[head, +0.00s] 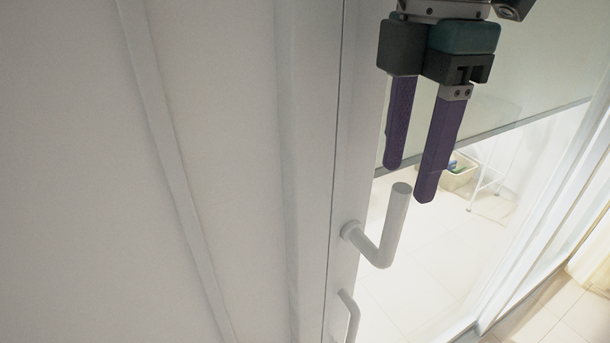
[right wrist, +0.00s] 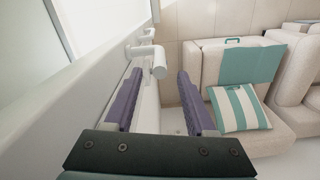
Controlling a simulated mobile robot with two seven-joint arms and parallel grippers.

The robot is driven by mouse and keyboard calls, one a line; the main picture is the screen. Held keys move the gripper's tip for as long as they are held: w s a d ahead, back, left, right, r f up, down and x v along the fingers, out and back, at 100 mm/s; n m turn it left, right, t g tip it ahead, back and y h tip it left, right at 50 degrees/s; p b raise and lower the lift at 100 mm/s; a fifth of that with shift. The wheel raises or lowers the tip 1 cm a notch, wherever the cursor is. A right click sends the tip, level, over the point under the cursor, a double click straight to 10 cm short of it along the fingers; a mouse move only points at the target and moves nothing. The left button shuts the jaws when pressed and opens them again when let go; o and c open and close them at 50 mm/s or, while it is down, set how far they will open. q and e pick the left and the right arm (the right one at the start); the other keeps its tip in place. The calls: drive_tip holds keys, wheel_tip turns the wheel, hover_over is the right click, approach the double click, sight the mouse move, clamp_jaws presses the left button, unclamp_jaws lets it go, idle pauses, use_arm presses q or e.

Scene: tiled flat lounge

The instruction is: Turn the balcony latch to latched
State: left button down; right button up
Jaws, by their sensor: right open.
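The balcony latch (head: 390,240) is a white L-shaped lever on the white door frame. In the head view its free arm points up toward my right gripper (head: 408,182). The right gripper has two purple fingers, is open and holds nothing. Its fingertips are close to the lever's free end; whether they touch cannot be told. In the right wrist view the lever (right wrist: 159,64) shows just ahead, between the lines of the open fingers (right wrist: 160,76). My left gripper is in neither view.
A second white handle (head: 349,316) is on the frame below the latch. Glass right of the frame shows a tiled floor (head: 420,270) and a bin (head: 460,174). In the right wrist view, a cream sofa (right wrist: 218,60) with a striped cushion (right wrist: 238,108) stands right.

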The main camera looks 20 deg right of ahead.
sight(393, 231)
drive_tip(key=shift+f, duration=0.4)
wheel_tip(393, 231, down, 7)
drive_tip(key=shift+f+p, duration=0.15)
drive_tip(key=shift+p, duration=0.85)
drive_tip(key=shift+f, duration=0.75)
drive_tip(key=c, duration=0.9)
drive_tip(key=shift+a+r, duration=0.1)
